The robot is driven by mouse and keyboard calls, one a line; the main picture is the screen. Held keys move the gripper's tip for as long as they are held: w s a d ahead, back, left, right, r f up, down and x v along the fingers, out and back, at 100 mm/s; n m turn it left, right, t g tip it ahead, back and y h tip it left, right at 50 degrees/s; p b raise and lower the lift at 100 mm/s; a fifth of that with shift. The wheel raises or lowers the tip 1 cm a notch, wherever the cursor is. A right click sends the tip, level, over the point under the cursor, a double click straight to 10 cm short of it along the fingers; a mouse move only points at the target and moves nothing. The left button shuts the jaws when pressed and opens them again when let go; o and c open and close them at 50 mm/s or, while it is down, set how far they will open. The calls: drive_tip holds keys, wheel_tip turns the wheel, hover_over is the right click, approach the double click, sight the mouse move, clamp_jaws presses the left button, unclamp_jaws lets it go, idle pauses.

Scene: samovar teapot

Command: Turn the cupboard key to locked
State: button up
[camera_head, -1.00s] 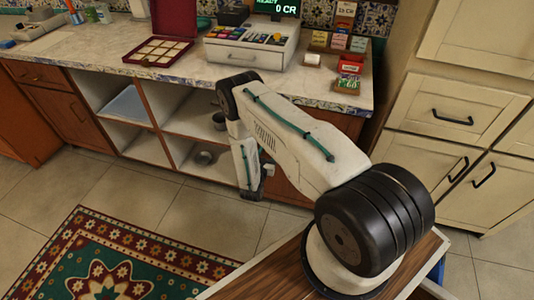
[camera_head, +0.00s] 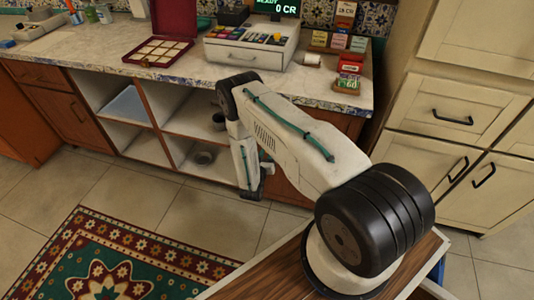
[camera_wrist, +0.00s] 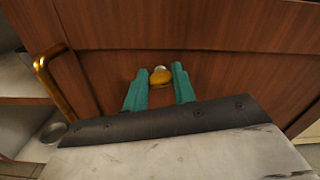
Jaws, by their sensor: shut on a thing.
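The brass key (camera_wrist: 161,76) shows in the wrist view as a small rounded yellow piece with a paler spot behind it, against the reddish-brown wooden cupboard door (camera_wrist: 225,70). My gripper (camera_wrist: 159,80) has its two teal fingers on either side of the key and is shut on it. Which way the key's bow is turned, and whether it stands at locked, I cannot tell. In the head view the cupboard front (camera_head: 287,192) shows under the right part of the counter. My arm hides the key there.
A curved brass handle (camera_wrist: 50,80) is left of the key. Open shelves with a metal bowl (camera_head: 204,157) lie to the left. The counter (camera_head: 190,84) above carries a cash register (camera_head: 250,50) and an open red box (camera_head: 162,40). A patterned rug (camera_head: 115,260) lies on the floor.

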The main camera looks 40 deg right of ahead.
drive_tip(key=shift+w+a+f+n, duration=0.1)
drive_tip(key=shift+n, duration=3.75)
drive_tip(key=shift+f+n, duration=0.1)
drive_tip(key=shift+n, duration=3.75)
drive_tip(key=o, duration=1)
drive_tip(key=v, duration=0.7)
drive_tip(key=shift+s+a, duration=0.25)
drive_tip(key=shift+a, duration=0.1)
